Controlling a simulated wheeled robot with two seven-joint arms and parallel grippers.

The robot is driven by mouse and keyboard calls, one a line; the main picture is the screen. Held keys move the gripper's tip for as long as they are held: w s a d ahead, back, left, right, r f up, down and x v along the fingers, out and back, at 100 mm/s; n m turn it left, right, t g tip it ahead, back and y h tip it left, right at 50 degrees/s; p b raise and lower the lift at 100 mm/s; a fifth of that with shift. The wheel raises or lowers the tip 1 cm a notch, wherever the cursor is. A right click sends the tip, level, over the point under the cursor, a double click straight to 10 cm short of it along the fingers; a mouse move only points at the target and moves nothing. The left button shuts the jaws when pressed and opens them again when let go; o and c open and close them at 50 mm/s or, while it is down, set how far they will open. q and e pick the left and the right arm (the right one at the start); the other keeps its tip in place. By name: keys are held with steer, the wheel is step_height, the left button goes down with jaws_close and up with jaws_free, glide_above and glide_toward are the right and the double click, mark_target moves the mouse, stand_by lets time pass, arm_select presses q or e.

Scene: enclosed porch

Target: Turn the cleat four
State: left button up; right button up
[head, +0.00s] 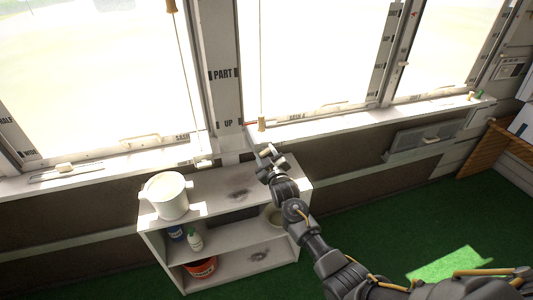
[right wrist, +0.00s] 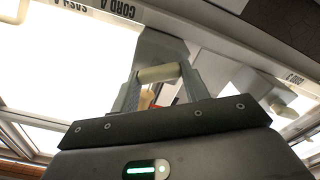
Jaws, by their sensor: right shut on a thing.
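My right gripper (head: 268,158) reaches to the wall just below the window sill, above the shelf unit. In the right wrist view its two grey fingers (right wrist: 158,88) are shut on a cream bar, which looks like the cleat (right wrist: 158,73), in front of a grey mount. No number on this cleat is readable. A second cream cleat-like piece (right wrist: 283,105) sits on another mount to the right in the wrist view, apart from the gripper. My left gripper is not in view.
A white shelf unit (head: 222,222) stands under the gripper. It holds a white pot (head: 166,195), a white bottle (head: 195,238) and a red tub (head: 202,268). A cord with a wooden knob (head: 262,124) hangs by the window post. Green floor (head: 370,215) is clear to the right.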

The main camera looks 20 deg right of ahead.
steer(key=n+p, duration=0.1)
steer(key=n, duration=0.5)
steer(key=n+p, duration=0.1)
steer(key=n, duration=0.4)
steer(key=shift+f+p, duration=0.2)
steer(key=shift+p, duration=0.1)
steer(key=shift+n, duration=0.4)
steer(key=o, duration=1)
steer(key=s, duration=1.1)
steer(key=shift+b, duration=0.3)
